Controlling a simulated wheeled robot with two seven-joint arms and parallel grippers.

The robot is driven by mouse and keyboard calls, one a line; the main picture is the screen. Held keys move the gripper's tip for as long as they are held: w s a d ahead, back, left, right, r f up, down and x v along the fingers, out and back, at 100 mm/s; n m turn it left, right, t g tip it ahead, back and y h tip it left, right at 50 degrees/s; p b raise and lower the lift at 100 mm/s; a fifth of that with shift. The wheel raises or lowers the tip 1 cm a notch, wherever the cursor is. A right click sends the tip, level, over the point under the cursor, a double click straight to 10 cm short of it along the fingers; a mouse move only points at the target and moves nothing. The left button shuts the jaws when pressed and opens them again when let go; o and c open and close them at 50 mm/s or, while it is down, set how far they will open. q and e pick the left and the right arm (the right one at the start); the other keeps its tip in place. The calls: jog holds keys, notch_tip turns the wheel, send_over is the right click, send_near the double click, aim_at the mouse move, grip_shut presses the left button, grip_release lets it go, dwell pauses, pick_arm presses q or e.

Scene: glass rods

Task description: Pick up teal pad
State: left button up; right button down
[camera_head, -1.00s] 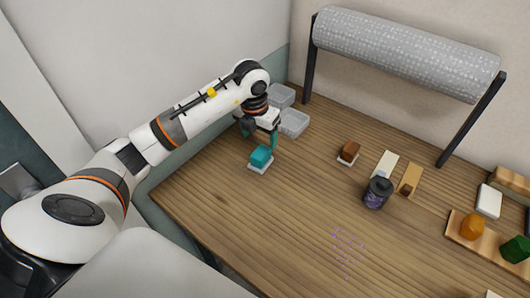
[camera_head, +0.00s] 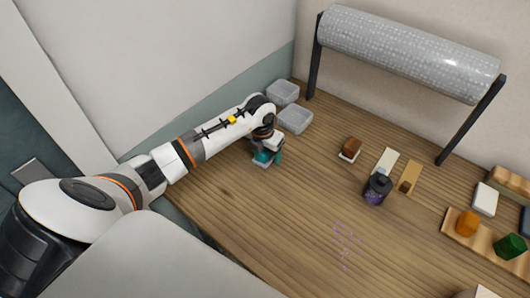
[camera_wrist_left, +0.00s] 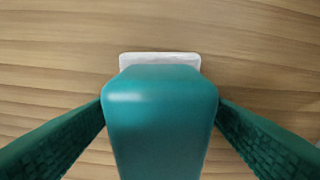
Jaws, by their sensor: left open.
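The teal pad (camera_wrist_left: 160,115) fills the lower middle of the left wrist view, a rounded block on a white base (camera_wrist_left: 160,58) that rests on the wooden table. In the head view the pad (camera_head: 263,157) is mostly hidden by my left gripper (camera_head: 267,155). The left gripper's green fingers (camera_wrist_left: 160,140) stand on both sides of the pad in the wrist view, close to its sides. The gripper is open. My right gripper is in neither view.
Two clear bins (camera_head: 294,119) stand behind the left gripper. A brown block (camera_head: 350,146), a dark jar (camera_head: 376,190) and wooden trays (camera_head: 457,235) lie to the right. A grey roll on a black stand (camera_head: 410,52) is at the back. The front middle table is mostly clear.

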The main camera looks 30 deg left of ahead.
pick_arm(q)
jog(key=c, duration=1.1)
notch_tip(320, 180, up, 9)
jog(key=shift+f+b, duration=0.1)
jog(key=shift+b, duration=0.95)
jog(key=shift+r, duration=0.65)
jog(key=o, duration=0.5)
jog(key=c, duration=0.4)
jog(key=shift+o, duration=0.2)
